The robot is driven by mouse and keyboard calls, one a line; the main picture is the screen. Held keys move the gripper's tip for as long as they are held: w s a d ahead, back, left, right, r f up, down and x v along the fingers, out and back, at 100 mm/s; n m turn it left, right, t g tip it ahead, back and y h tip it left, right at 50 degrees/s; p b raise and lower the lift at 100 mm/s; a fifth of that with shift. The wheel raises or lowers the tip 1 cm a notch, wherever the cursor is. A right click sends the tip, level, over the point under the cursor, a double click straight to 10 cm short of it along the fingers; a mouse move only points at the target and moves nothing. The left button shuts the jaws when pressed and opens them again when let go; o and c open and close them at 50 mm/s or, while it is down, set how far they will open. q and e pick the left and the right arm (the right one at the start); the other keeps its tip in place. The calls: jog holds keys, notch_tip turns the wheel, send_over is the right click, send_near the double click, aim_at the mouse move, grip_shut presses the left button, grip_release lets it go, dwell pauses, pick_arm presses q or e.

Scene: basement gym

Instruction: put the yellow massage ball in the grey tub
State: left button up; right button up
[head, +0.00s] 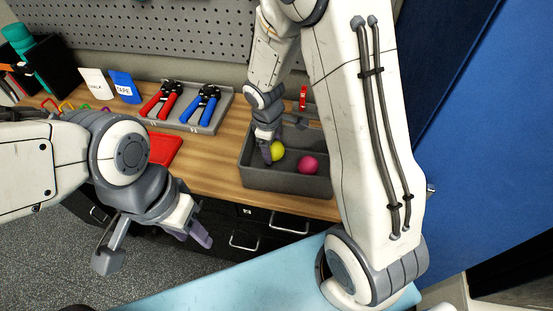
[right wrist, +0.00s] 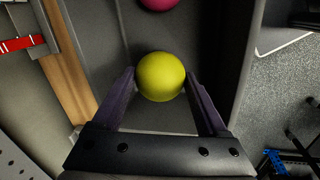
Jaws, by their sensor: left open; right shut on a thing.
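The yellow massage ball (head: 277,151) is inside the grey tub (head: 285,181), near its left part. It also shows between the fingers in the right wrist view (right wrist: 161,76). My right gripper (head: 269,152) reaches down into the tub and is shut on the yellow ball. Whether the ball touches the tub floor I cannot tell. A pink ball (head: 308,164) lies in the tub to the right of the yellow one and also shows at the top of the right wrist view (right wrist: 158,3). My left gripper (head: 155,247) is open and empty, in front of the bench.
The tub stands on a wooden bench (head: 213,165). A grey tray (head: 213,117) with red and blue hand grips stands to its left, with a red flat item (head: 163,148) in front. Chalk and tape boxes are further left. A light blue padded surface (head: 240,284) lies in the foreground.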

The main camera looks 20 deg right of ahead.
aim_at(273, 158)
jog(key=shift+f+b, duration=0.6)
jog(key=shift+f, duration=1.9)
jog(key=shift+f, duration=0.15)
jog(key=o, duration=1.4)
